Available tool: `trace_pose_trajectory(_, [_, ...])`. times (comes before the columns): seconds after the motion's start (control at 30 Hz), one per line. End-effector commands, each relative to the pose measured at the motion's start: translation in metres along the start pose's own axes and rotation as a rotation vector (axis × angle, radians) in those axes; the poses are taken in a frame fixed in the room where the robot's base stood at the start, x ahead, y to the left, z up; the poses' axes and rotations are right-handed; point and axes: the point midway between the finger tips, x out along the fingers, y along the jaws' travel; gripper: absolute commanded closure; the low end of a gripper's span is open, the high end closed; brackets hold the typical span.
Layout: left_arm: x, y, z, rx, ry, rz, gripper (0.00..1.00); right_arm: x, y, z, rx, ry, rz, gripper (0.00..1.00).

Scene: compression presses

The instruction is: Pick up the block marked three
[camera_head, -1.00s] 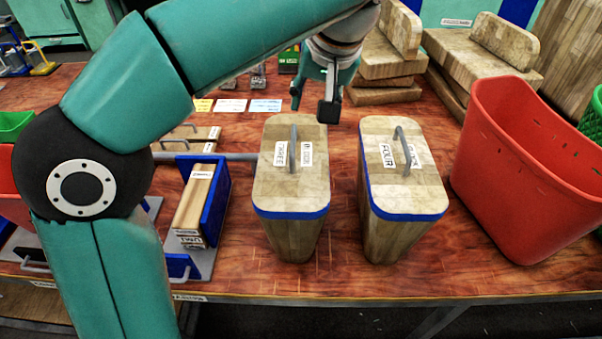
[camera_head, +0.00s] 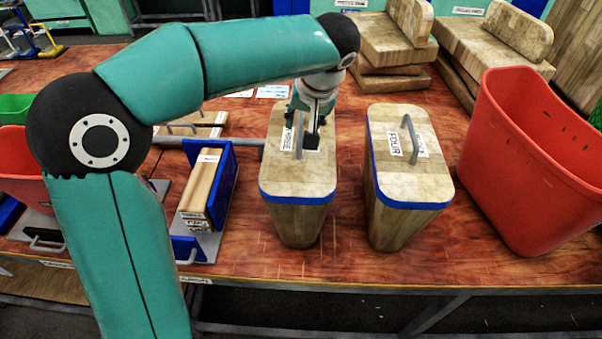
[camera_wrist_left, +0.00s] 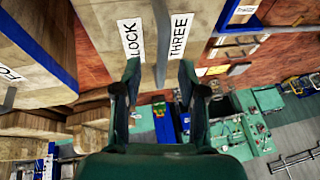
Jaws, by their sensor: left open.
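The block marked three (camera_head: 300,183) is a wooden block with a blue edge and a grey handle on top. It stands upright on the table. My left gripper (camera_head: 303,125) is open over its top, with a finger on each side of the handle. In the left wrist view the "LOCK" and "THREE" labels lie on either side of the handle (camera_wrist_left: 161,45), which runs between the open fingertips (camera_wrist_left: 160,75). I cannot tell whether the fingers touch it. My right gripper is not in view.
The block marked four (camera_head: 408,180) stands close on the right. A red bin (camera_head: 520,170) is beyond it. A blue-sided holder with wooden slabs (camera_head: 210,185) is on the left. Wooden boards (camera_head: 390,50) are stacked behind. The table front before the blocks is clear.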

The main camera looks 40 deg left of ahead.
Motion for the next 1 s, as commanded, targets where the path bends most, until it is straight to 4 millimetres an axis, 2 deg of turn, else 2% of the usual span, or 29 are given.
trace_pose_trajectory(0.1, [0.018, -0.003, -0.001, 0.000, -0.006, -0.003, 0.59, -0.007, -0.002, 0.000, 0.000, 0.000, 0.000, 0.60])
trace_pose_trajectory(0.27, [0.032, -0.002, -0.001, 0.001, -0.002, -0.001, 0.59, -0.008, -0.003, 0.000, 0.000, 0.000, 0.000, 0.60])
trace_pose_trajectory(0.97, [0.036, -0.001, 0.001, 0.000, -0.001, 0.000, 0.59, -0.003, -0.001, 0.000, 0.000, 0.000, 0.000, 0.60])
trace_pose_trajectory(1.0, [0.035, -0.001, 0.000, 0.000, -0.001, 0.000, 0.64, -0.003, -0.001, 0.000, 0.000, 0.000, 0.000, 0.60])
